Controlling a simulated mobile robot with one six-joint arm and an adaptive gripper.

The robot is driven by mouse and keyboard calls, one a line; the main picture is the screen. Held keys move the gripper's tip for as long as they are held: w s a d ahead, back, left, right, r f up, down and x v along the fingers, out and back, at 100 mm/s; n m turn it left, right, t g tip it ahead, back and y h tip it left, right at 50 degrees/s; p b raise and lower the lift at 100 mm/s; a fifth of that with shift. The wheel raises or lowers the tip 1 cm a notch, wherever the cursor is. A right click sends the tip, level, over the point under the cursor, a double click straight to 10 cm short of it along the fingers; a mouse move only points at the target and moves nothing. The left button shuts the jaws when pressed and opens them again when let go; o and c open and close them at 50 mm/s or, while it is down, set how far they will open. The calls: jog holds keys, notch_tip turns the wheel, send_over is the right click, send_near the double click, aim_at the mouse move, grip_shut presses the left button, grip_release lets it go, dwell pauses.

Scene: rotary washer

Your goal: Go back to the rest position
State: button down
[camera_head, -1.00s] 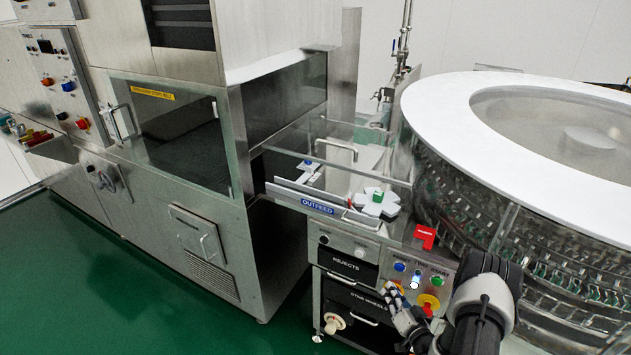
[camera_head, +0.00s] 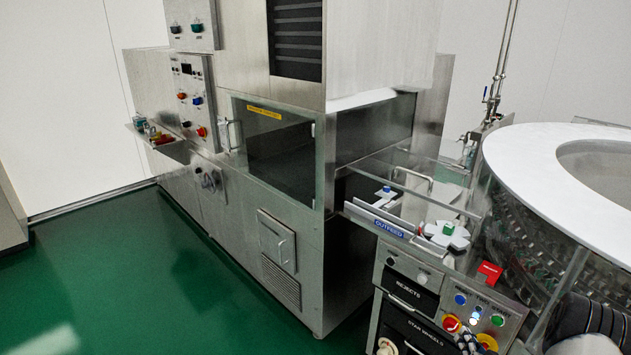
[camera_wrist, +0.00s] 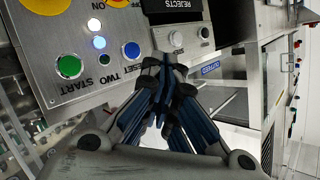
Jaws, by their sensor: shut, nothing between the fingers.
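My gripper (camera_wrist: 163,72) is shut and empty in the wrist view, its dark fingers together in front of the control panel (camera_wrist: 110,50). In that view the panel shows a green START button (camera_wrist: 68,66), a blue RESET button (camera_wrist: 131,51) and a small lit button (camera_wrist: 99,42). I cannot tell the exact gap between fingertips and panel. In the head view only a part of my arm (camera_head: 595,322) and gripper (camera_head: 468,343) shows at the bottom right, below the panel (camera_head: 482,308).
The round washer (camera_head: 530,150) with its white top stands at the right. The outfeed (camera_head: 390,228) and rejects drawer (camera_head: 408,290) are beside the steel cabinet (camera_head: 300,230). Green floor (camera_head: 120,270) is open at the left.

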jog(key=w+r+n+g, duration=0.2)
jog(key=w+r, duration=0.2)
jog(key=r, duration=0.5)
jog(key=s+a+r+n+g+h, duration=0.1)
jog(key=s+a+r+g, duration=0.15)
jog(key=a+r, duration=0.5)
jog(key=s+a+r+g+h, duration=0.1)
jog(key=s+a+r, duration=0.3)
jog(key=r, duration=0.7)
jog(key=s+a+r+n+g+y, duration=0.1)
jog(key=s+a+r, duration=0.1)
jog(key=s+a, duration=0.4)
jog(key=s+a+r+n+g+y, duration=0.1)
jog(key=s+a+r+g, duration=0.1)
jog(key=s+a, duration=0.5)
jog(key=s+a+r+n+g+y, duration=0.1)
jog(key=s+a, duration=0.5)
jog(key=s, duration=0.9)
jog(key=shift+a+r, duration=0.25)
jog(key=shift+r, duration=0.5)
